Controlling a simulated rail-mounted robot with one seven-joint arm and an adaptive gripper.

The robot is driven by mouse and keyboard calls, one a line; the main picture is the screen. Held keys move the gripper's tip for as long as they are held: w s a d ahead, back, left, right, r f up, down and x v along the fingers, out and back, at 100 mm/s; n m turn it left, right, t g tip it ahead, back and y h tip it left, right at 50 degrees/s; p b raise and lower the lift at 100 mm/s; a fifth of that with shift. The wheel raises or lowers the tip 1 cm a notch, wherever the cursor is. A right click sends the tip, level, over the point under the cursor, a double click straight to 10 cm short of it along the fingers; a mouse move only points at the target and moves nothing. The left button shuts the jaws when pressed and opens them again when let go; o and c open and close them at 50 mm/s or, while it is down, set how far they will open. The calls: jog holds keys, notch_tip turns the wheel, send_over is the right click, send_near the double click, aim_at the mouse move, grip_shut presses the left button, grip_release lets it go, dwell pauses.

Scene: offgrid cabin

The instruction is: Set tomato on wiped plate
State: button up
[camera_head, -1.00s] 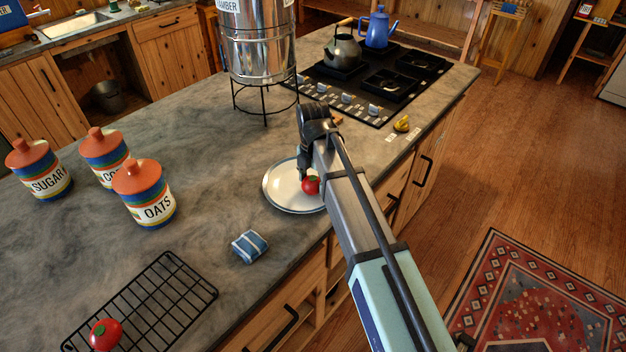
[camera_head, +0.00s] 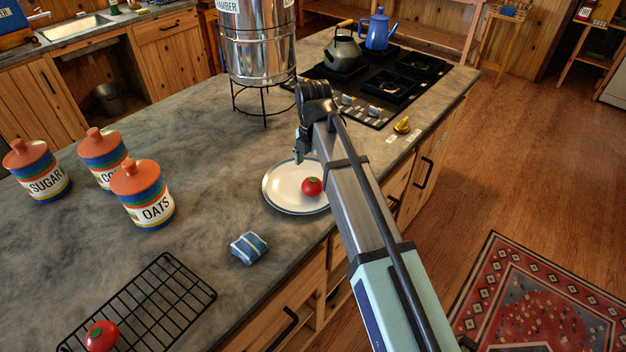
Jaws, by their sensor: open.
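A red tomato (camera_head: 312,187) with a green top rests on the white plate with a dark blue rim (camera_head: 283,196), toward the plate's right side. A second red tomato (camera_head: 101,336) sits on the black wire rack (camera_head: 172,312) at the lower left. My gripper (camera_head: 299,157) is over the far edge of the plate, above and apart from the tomato there. It is open and empty; its fingers are small and partly hidden by my arm. A folded blue-and-white striped cloth (camera_head: 249,247) lies on the counter left of the plate.
Canisters marked sugar (camera_head: 37,171) and oats (camera_head: 143,195), with a third between them, stand at left. A steel water vessel (camera_head: 257,50) on a wire stand is behind the plate. The stove (camera_head: 375,85) holds a grey kettle (camera_head: 343,50) and blue pot (camera_head: 378,30). The counter's middle is clear.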

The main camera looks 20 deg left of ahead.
aim_at(314, 180)
notch_tip(314, 180, up, 7)
jog(key=b, duration=0.1)
jog(key=shift+f, duration=0.15)
jog(key=shift+d, duration=0.1)
dwell(0.3)
